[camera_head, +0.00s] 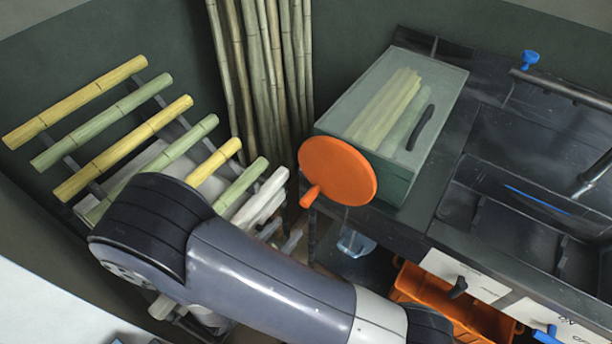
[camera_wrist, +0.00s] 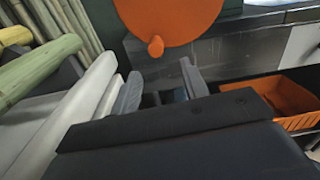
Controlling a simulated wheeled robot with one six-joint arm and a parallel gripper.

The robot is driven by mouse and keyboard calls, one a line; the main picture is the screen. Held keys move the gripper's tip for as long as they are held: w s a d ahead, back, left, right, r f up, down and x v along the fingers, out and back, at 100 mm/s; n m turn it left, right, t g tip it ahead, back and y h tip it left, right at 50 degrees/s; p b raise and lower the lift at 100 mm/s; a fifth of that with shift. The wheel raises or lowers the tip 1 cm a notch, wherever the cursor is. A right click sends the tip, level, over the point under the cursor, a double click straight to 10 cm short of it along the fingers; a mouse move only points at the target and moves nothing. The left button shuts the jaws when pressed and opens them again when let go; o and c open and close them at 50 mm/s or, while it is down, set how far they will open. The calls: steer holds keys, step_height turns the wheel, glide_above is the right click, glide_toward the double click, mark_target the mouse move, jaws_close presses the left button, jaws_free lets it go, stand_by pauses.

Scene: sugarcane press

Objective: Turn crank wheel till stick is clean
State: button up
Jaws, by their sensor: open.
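The orange crank wheel (camera_head: 345,168) is mounted on the front end of a green press box (camera_head: 400,180). Its knob-like handle (camera_head: 310,196) sticks out at the wheel's lower left. In the wrist view the wheel (camera_wrist: 170,15) is at the top, with its handle (camera_wrist: 155,46) pointing down. My gripper (camera_wrist: 160,88) is open and empty, its fingers below the handle in the picture and apart from it. Yellow and green sticks show through the box's clear lid. I cannot tell whether a stick is in the rollers. My arm hides the gripper in the head view.
A slanted rack on the left holds yellow and green cane sticks (camera_head: 130,105) and pale ones. Tall canes (camera_head: 270,70) lean behind it. An orange crate (camera_head: 465,310) sits below the dark counter (camera_head: 460,150). A sink is at right.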

mark_target(318, 187)
steer(key=p+x, duration=0.1)
steer(key=x, duration=0.9)
steer(key=shift+w+r, duration=0.1)
steer(key=shift+w, duration=0.35)
steer(key=shift+c, duration=0.4)
jaws_close()
